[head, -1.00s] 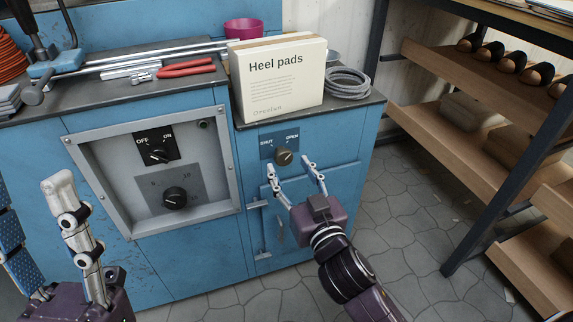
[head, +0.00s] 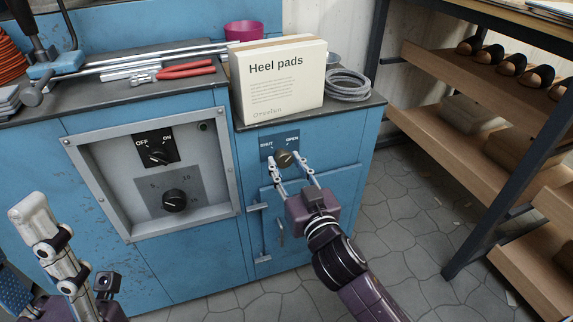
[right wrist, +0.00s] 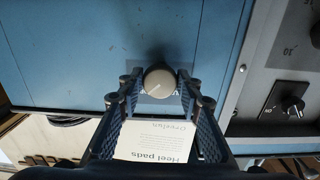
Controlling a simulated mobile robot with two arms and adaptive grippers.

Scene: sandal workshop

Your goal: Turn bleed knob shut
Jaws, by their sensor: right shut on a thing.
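The bleed knob (head: 285,158) is a small round brownish knob on a blue plate marked SHUT and OPEN, on the blue cabinet front. My right gripper (head: 284,164) has a finger on each side of it and is shut on it. In the right wrist view the knob (right wrist: 159,79) sits between the fingertips. Its pale mark points to the lower left in that upside-down view, towards the OPEN side. My left gripper (head: 70,245) is low at the left of the head view, away from the knob; its opening is unclear.
A Heel pads box (head: 280,85) stands on the counter above the knob. A framed panel (head: 183,217) with two black knobs is to the left. Below the knob is a cabinet door with a handle (head: 262,230). A wooden shelf (head: 500,85) stands at the right.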

